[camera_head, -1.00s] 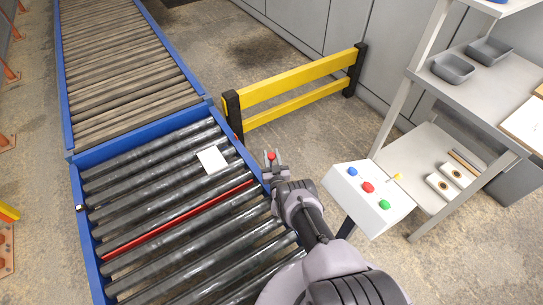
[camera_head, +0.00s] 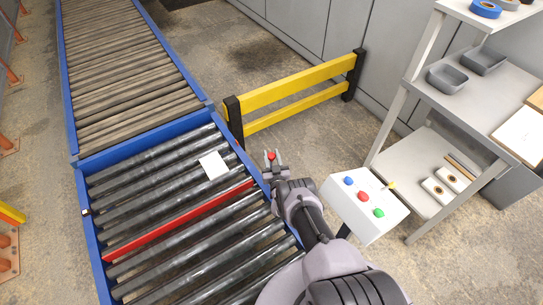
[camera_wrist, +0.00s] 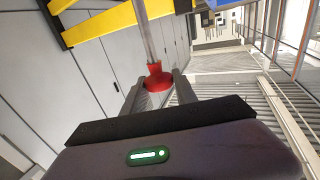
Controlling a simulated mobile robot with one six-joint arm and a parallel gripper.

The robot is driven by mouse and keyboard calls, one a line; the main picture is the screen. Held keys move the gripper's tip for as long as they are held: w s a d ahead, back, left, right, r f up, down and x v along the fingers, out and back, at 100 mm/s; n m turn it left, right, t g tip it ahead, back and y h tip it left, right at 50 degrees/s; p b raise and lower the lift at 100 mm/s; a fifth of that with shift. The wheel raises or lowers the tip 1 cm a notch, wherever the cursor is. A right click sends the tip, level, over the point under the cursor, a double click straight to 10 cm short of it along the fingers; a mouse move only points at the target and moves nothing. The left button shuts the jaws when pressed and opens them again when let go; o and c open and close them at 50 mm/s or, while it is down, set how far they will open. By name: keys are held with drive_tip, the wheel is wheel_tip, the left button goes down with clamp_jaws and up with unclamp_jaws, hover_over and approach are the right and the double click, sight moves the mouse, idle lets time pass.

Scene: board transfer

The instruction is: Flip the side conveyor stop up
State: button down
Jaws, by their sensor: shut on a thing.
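The red stop bar (camera_head: 180,222) runs across the dark rollers of the side conveyor and shows a broad red face standing up between them. A lever with a red knob (camera_wrist: 156,76) and a grey rod sits at the conveyor's right rail; the knob also shows in the head view (camera_head: 271,156). My gripper (camera_head: 272,160) is shut on the red knob, with one finger on each side of it in the wrist view (camera_wrist: 158,88). A white board (camera_head: 213,165) lies flat on the rollers beyond the stop bar.
A yellow barrier (camera_head: 300,90) stands behind the gripper. A white button box (camera_head: 366,206) is close to the right of my arm. A grey shelf (camera_head: 470,92) with trays is farther right. Another roller conveyor (camera_head: 125,70) joins at the far end.

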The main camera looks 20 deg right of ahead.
drive_tip(key=c, duration=1)
unclamp_jaws()
drive_tip(key=shift+r, duration=0.15)
drive_tip(key=s+a+p, duration=0.1)
drive_tip(key=s, duration=0.4)
drive_tip(key=s+a, duration=0.1)
drive_tip(key=s, duration=0.5)
drive_tip(key=s+a+p, duration=0.1)
drive_tip(key=s, duration=0.5)
drive_tip(key=shift+a+p, duration=0.25)
drive_tip(key=shift+p, duration=0.1)
